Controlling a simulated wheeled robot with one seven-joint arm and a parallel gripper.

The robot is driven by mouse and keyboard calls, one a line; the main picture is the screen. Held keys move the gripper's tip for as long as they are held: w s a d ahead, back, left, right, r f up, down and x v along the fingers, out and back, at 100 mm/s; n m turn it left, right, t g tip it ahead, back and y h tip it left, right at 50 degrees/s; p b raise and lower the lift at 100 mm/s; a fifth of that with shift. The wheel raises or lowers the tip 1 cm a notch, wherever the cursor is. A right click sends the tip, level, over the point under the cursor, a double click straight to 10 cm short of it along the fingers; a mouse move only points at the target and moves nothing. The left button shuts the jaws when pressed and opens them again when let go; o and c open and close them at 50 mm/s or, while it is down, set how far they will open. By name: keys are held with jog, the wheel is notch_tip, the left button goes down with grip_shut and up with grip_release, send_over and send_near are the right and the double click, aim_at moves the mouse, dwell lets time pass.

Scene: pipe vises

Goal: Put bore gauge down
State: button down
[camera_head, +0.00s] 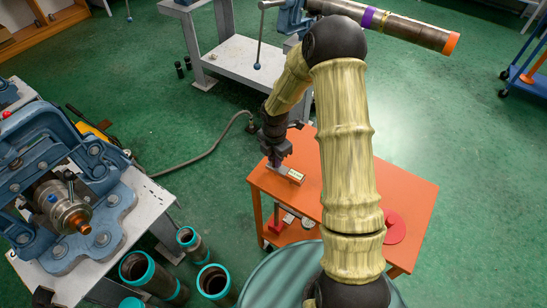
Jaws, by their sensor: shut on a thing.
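My gripper (276,158) is at the left end of the orange cart's top (408,190), pointing down. It is shut on the bore gauge (290,174), a small grey device with a pale display at its right end. The gauge is at or just above the cart top near its left edge; I cannot tell whether it touches. The jaws hide part of it. My arm crosses the middle of the cart and covers much of its top.
A red disc (393,228) lies on the cart's right part. Blue vises on benches stand at left (70,190) and at the back (292,18), the back one holding a long pipe (405,30). Teal-ended pipes (216,281) stand in front. A hose (205,153) crosses the green floor.

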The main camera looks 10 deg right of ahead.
jog(key=shift+d, duration=0.1)
jog(key=shift+w+f, duration=0.1)
jog(key=shift+f, duration=0.05)
jog(key=c, duration=1.2)
grip_release()
jog(key=shift+d, duration=0.1)
jog(key=shift+c, duration=0.2)
jog(key=shift+r, duration=0.2)
notch_tip(320, 180, up, 12)
